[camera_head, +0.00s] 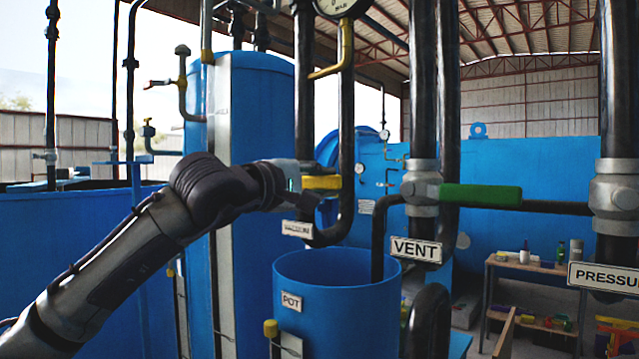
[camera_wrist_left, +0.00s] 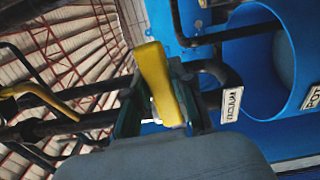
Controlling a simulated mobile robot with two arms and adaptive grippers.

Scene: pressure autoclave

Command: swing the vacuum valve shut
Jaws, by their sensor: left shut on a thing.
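The vacuum valve has a yellow lever handle (camera_head: 322,182), seen just past my left gripper (camera_head: 308,188). The gripper comes in from the left and is shut on this handle. In the left wrist view the yellow handle (camera_wrist_left: 157,80) sits between the two fingers of the gripper (camera_wrist_left: 160,108), and one end sticks out beyond them. The VACUUM sign (camera_head: 298,228) hangs just below the gripper; it also shows in the left wrist view (camera_wrist_left: 232,104). The valve body is mostly hidden behind my gripper. My right gripper is in neither view.
The blue pot (camera_head: 337,315) stands below the valve. To the right are the VENT valve with its green handle (camera_head: 481,195), the VENT sign (camera_head: 416,249) and the PRESSURE sign (camera_head: 604,277). Black vertical pipes stand close around my gripper. A tall blue tank (camera_head: 255,110) rises behind my arm.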

